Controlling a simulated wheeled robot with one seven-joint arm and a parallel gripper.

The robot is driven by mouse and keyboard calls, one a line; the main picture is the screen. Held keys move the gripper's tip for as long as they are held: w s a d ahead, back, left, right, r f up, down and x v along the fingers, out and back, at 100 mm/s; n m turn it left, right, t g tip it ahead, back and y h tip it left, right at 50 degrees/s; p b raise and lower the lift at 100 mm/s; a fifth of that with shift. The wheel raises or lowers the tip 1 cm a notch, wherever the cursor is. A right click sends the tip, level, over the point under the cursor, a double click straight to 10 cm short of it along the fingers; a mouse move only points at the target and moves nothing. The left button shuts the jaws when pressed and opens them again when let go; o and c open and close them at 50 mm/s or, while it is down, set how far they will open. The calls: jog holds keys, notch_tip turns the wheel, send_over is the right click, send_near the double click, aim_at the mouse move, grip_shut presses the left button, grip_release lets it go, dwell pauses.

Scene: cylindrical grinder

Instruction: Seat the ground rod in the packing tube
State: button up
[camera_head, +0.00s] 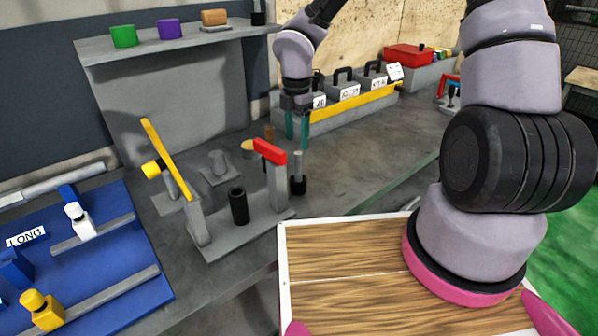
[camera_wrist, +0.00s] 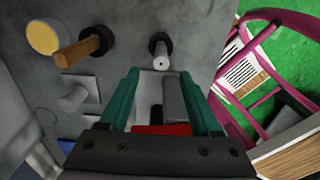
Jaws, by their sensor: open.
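My gripper (camera_head: 297,143) points down with its teal fingers apart and nothing between the tips, above the bench behind the grey fixture. It also shows in the wrist view (camera_wrist: 161,76). A grey rod (camera_head: 298,162) stands upright in a black round holder, just beyond the fixture's right end. In the wrist view the rod (camera_wrist: 159,65) shows end-on, just ahead of the fingers and apart from them. A black open-topped tube (camera_head: 239,206) stands upright on the fixture base; I cannot tell whether it is the packing tube. The rod's lower end is hidden in the holder.
The fixture has a yellow lever (camera_head: 164,158) and a red-topped post (camera_head: 270,151). A brown rod (camera_wrist: 75,51) stands in a black holder near a yellow disc (camera_wrist: 44,38). A blue board (camera_head: 90,270) lies left, labelled bins (camera_head: 343,96) behind. The bench right of the rod is clear.

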aim_at(298, 153)
jog(key=shift+d+f, duration=0.2)
jog(key=shift+f, duration=2.85)
grip_shut()
